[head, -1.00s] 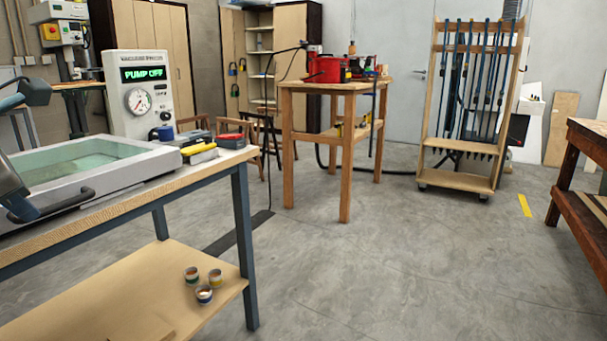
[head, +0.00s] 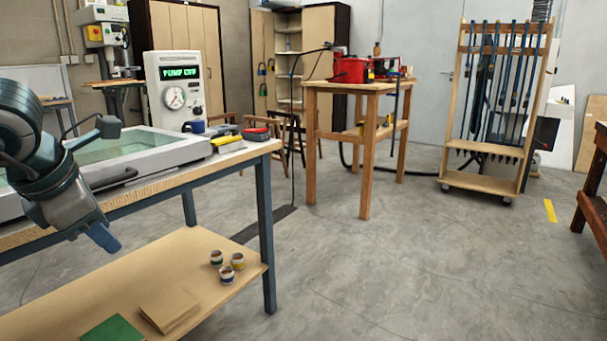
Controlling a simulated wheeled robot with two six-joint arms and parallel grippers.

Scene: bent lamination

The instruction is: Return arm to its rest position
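My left arm comes in from the left edge, in front of the vacuum press and its table. My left gripper (head: 100,238) points down and to the right in front of the table's front edge. Its blue tip shows, but the gap between the fingers cannot be made out, and I see nothing held in it. My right arm and gripper are not in view.
The vacuum press (head: 165,146) has a grey frame and greenish clear top, partly hidden by my arm. The pump gauge box (head: 173,92) stands behind it. The table's lower shelf (head: 215,300) holds small jars (head: 217,258) and boards. The floor (head: 400,270) to the right is clear.

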